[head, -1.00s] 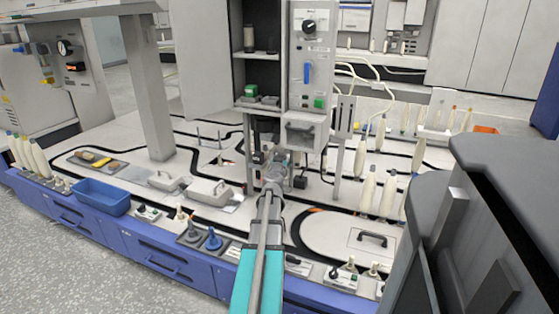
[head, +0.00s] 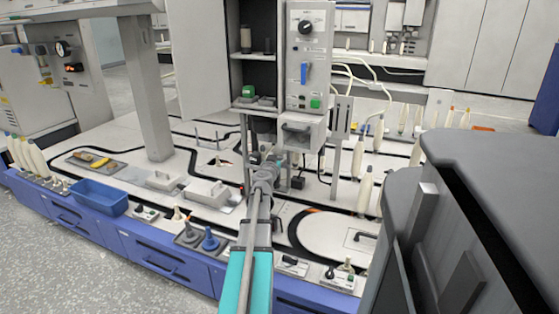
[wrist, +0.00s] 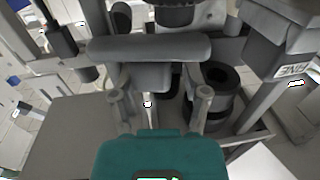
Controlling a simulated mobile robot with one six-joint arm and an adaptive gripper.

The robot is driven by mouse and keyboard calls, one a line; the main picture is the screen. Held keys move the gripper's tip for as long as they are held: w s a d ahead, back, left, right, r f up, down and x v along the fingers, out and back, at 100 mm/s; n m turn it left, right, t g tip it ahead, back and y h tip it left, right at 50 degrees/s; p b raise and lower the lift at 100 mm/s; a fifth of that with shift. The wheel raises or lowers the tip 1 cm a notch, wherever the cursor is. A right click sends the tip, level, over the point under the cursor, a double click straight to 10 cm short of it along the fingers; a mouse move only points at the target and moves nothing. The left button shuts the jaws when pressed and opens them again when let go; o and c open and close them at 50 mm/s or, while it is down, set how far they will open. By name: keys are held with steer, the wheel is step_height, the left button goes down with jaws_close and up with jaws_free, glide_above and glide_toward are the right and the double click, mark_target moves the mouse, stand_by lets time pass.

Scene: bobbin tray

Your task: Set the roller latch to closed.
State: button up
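My gripper (head: 267,163) reaches to the foot of the tall machine in the head view, where it is small and partly merged with the parts behind it. In the wrist view two grey fingers (wrist: 161,95) stand apart, with no object clearly held between them. A rounded grey bar (wrist: 150,48) lies across just beyond them, with a dark hollow cylinder (wrist: 218,78) to its right. I cannot tell for certain which part is the roller latch or how it is set. Contact between the fingers and the bar cannot be made out.
The open cabinet (head: 258,22) and the control panel (head: 306,70) rise behind my gripper. White bobbins (head: 365,190) stand to the right. A blue bin (head: 99,198) and grey handled covers (head: 207,191) sit to the left. A dark grey unit (head: 480,165) fills the right foreground.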

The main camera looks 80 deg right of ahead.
steer(key=shift+a, duration=0.1)
steer(key=shift+s+a, duration=0.1)
steer(key=shift+a, duration=0.25)
steer(key=a, duration=0.7)
steer(key=shift+w, duration=0.45)
steer(key=shift+c, duration=0.3)
